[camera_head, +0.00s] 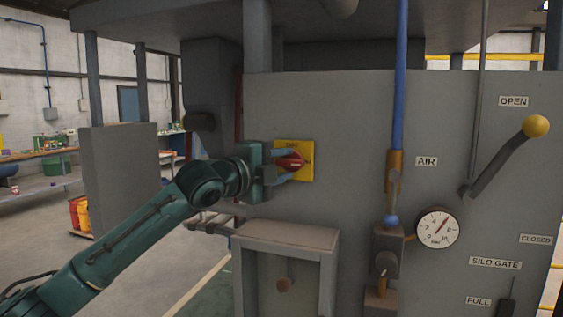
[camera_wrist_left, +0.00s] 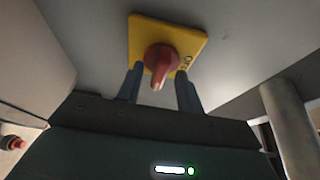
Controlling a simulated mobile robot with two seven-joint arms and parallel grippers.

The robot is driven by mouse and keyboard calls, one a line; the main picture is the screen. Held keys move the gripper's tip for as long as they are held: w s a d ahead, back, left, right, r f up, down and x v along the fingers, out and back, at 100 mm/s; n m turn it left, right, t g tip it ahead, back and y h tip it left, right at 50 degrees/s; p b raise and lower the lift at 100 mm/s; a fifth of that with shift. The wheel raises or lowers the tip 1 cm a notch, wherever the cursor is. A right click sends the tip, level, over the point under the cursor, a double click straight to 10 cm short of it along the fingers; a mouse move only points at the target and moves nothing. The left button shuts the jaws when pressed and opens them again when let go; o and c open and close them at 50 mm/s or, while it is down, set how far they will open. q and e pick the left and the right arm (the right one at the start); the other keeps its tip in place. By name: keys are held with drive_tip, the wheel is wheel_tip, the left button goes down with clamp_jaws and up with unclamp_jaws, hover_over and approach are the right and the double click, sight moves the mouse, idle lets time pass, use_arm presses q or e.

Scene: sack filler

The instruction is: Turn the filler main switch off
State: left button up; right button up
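The filler main switch is a red rotary knob (camera_head: 291,162) on a yellow plate (camera_head: 307,147) fixed to the grey machine panel. In the left wrist view the red knob (camera_wrist_left: 160,62) points toward the gripper, and the yellow plate (camera_wrist_left: 146,30) carries dark lettering, only partly readable. My left gripper (camera_head: 284,166) is at the knob. In the left wrist view its two fingers (camera_wrist_left: 160,85) stand apart, one on each side of the knob, with gaps visible between them and it. My right gripper is not in view.
Right of the switch are a blue air pipe (camera_head: 400,80) with a valve, a pressure gauge (camera_head: 438,228) and a silo gate lever (camera_head: 505,160) with a yellow ball. A grey box-like frame (camera_head: 287,238) juts out below the switch.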

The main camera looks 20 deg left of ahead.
use_arm(q)
drive_tip(key=shift+c, duration=0.2)
clamp_jaws()
